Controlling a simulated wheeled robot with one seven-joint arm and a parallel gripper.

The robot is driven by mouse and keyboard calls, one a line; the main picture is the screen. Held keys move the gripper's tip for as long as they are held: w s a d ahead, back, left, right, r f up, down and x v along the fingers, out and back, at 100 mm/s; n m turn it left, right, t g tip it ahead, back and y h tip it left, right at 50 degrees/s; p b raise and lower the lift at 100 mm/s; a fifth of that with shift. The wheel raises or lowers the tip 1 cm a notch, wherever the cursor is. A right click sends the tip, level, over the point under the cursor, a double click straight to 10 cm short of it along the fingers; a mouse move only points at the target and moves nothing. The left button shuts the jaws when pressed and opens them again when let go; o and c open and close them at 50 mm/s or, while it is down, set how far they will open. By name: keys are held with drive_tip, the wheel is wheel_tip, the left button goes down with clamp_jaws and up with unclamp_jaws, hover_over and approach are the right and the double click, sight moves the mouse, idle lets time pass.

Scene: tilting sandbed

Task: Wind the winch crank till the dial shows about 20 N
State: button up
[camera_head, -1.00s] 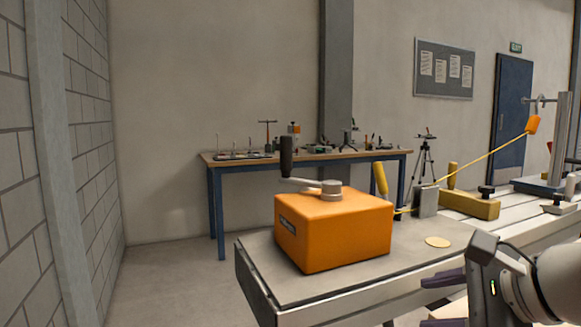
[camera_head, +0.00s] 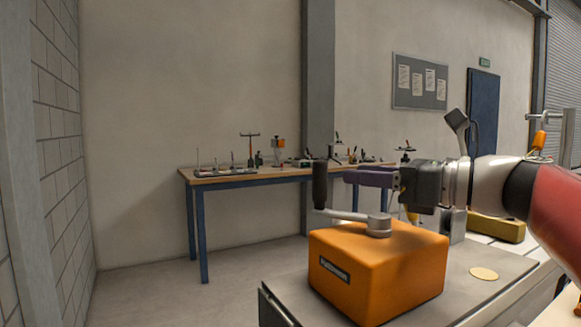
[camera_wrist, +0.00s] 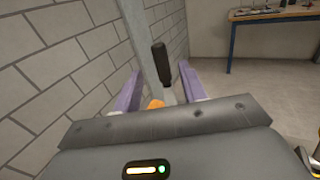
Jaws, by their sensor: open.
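The orange winch box (camera_head: 375,275) sits on the grey bench end (camera_head: 285,290). On top, a grey crank arm (camera_head: 345,214) runs left from its round hub to an upright black handle (camera_head: 320,186). My gripper (camera_head: 348,178) is level above the box, just right of the handle, with its purple fingers pointing left. In the wrist view the open fingers (camera_wrist: 159,78) lie either side of the black handle (camera_wrist: 161,62), with space on both sides. I cannot tell whether the handle is within their reach. No dial face can be made out.
My arm hides part of the bench behind the winch, including most of the yellow rope. A yellow block (camera_head: 497,228) and a flat tan disc (camera_head: 484,273) are on the bench. A blue-legged table (camera_head: 225,182) with small tools stands behind. Floor left of the winch is clear.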

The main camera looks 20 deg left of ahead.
hover_over(320, 209)
drive_tip(key=shift+w+a+p, duration=0.15)
drive_tip(key=shift+w+p, duration=0.1)
drive_tip(key=shift+p, duration=0.1)
drive_tip(key=shift+c, duration=0.4)
clamp_jaws()
